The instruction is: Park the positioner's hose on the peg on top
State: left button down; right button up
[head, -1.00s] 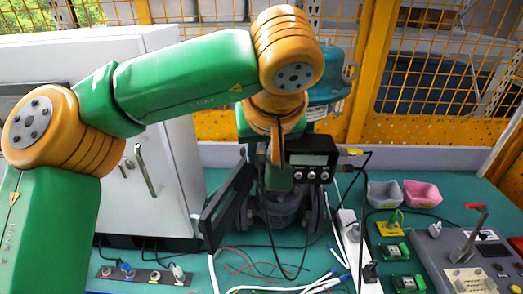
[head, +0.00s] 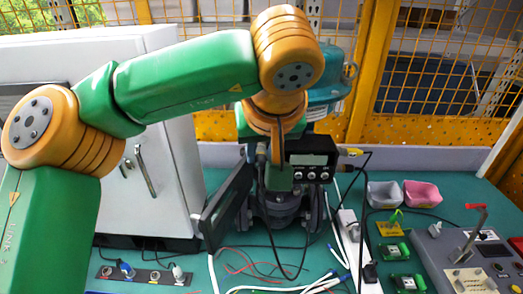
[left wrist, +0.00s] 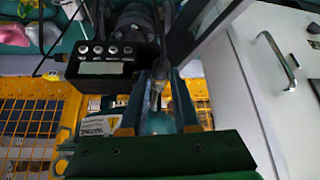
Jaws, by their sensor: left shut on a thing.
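The positioner (head: 312,158) is a black box with a display and a row of round knobs, mounted on the valve at the back centre. It also shows upside down in the left wrist view (left wrist: 100,68). My left gripper (left wrist: 158,100) is shut on the dark hose (left wrist: 157,82), whose end stands between the two fingers, beside the positioner. In the head view the left gripper (head: 274,158) is just left of the positioner, partly hidden by my wrist. The hose hangs down in a loop below. I cannot make out the peg on top. My right gripper is not in view.
A white cabinet (head: 160,120) with a handle stands at the left. A dark flat panel (head: 228,205) is close left of the valve. Loose cables lie in front.

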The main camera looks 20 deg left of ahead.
pick_arm(q)
jog(key=shift+f, duration=0.1)
dwell(0.3)
jog(key=shift+s, duration=0.2)
jog(key=shift+s+d+b, duration=0.25)
jog(key=shift+s+b, duration=0.05)
jog(key=shift+s, duration=0.25)
jog(key=shift+s+d, duration=0.1)
jog(key=shift+s, duration=0.2)
jog(key=s, duration=0.1)
jog(key=s+d+b, duration=0.1)
jog(key=s, duration=0.1)
jog(key=shift+s, duration=0.3)
